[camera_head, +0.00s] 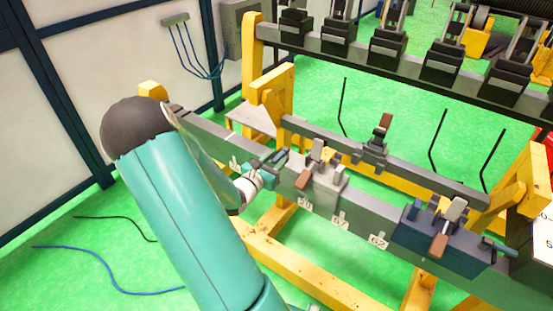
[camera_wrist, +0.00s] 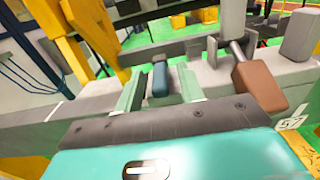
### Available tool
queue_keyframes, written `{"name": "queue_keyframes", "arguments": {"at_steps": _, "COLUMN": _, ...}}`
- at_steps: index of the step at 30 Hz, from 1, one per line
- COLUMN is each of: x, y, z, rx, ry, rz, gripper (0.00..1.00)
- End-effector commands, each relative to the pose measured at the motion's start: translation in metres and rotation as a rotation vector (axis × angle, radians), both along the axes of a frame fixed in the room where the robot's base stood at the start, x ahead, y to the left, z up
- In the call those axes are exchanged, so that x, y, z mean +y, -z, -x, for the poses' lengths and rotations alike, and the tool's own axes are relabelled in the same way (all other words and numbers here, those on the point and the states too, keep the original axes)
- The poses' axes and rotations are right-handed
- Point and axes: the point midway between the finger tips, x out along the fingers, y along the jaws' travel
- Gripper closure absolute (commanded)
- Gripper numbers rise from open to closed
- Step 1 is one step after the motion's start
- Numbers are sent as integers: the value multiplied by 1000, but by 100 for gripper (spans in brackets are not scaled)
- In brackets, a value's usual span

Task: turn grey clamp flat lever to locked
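The grey clamp (camera_head: 322,190) sits on the long grey beam, with a brown-ended handle (camera_head: 302,180) and an upright grey paddle (camera_head: 317,149). My gripper (camera_head: 270,163) is at the clamp's left side, low over the beam. In the wrist view its two pale green fingers (camera_wrist: 159,88) are apart. A small dark blue flat-sided piece (camera_wrist: 160,79) shows between them, with a gap on each side. I cannot tell whether it is the flat lever. The clamp's brown handle (camera_wrist: 260,88) is just right of the fingers.
A dark blue clamp (camera_head: 432,230) with its own brown handle stands further right on the beam (camera_head: 365,212). A rear rail (camera_head: 410,178) carries a small dark clamp (camera_head: 375,150). Yellow stand frames (camera_head: 270,85) flank the beam. Number tags mark its front.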

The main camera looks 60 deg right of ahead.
Motion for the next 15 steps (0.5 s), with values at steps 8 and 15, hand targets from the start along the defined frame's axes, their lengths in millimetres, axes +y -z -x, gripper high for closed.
{"name": "queue_keyframes", "arguments": {"at_steps": 8, "x": -5, "y": 0, "z": 1, "rx": 0, "ry": -1, "rz": -1, "gripper": 62}}
{"name": "queue_keyframes", "arguments": {"at_steps": 15, "x": -5, "y": 0, "z": 1, "rx": 0, "ry": 0, "rz": 0, "gripper": 97}}
